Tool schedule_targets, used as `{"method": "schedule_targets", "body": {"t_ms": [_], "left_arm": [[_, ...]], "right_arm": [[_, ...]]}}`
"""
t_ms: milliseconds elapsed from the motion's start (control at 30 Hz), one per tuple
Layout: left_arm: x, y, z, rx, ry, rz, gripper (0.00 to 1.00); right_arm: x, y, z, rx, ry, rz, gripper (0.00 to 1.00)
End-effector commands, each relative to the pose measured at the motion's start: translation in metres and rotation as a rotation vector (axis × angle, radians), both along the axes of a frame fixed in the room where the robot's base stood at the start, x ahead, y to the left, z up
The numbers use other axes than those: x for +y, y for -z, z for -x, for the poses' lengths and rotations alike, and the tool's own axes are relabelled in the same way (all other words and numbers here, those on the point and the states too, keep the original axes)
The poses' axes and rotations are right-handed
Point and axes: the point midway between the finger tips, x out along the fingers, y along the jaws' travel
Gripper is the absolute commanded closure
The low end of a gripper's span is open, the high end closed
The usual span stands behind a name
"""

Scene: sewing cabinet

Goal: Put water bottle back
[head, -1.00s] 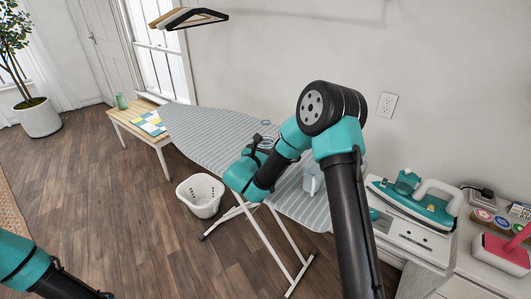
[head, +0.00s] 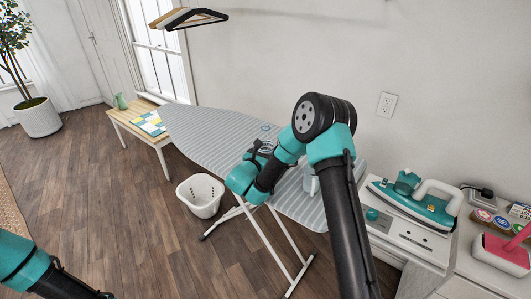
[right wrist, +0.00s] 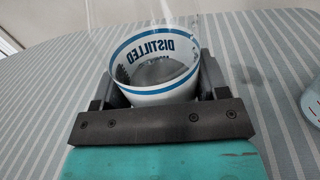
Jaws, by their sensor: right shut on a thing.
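The water bottle (right wrist: 154,61) is clear, with a white label reading "DISTILLED" between blue bands. In the right wrist view it stands between the two fingers of my right gripper (right wrist: 154,82), which is shut on it. In the head view my right gripper (head: 257,149) is over the middle of the striped ironing board (head: 210,135), and the bottle (head: 267,146) shows only in part behind it. I cannot tell whether the bottle's base touches the board. Part of my left arm shows at the lower left; its gripper is out of frame.
A pale container (head: 310,184) stands on the board, partly behind my right arm. A teal iron (head: 412,198) rests on a white base at right. A low table (head: 150,106) with a green vase (head: 121,101) is beyond the board. A white basket (head: 201,196) is on the floor.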

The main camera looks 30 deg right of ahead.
Motion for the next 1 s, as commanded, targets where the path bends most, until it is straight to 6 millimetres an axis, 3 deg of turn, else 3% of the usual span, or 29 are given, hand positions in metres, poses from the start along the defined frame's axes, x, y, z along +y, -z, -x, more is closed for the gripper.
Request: {"method": "schedule_targets", "body": {"t_ms": [300, 333, 600, 1000], "left_arm": [[0.0, 0.0, 0.0, 0.0, 0.0, 0.0, 0.07], [0.0, 0.0, 0.0, 0.0, 0.0, 0.0, 0.07], [0.0, 0.0, 0.0, 0.0, 0.0, 0.0, 0.07], [0.0, 0.0, 0.0, 0.0, 0.0, 0.0, 0.07]], "right_arm": [[0.0, 0.002, -0.0001, -0.001, 0.0, 0.001, 0.67], [0.0001, 0.0026, -0.0001, 0.0, 0.0, 0.0, 0.32], [0.0, 0.0021, 0.0, 0.0, 0.0, 0.0, 0.07], [0.0045, -0.0009, 0.0027, 0.001, -0.001, -0.001, 0.07]]}}
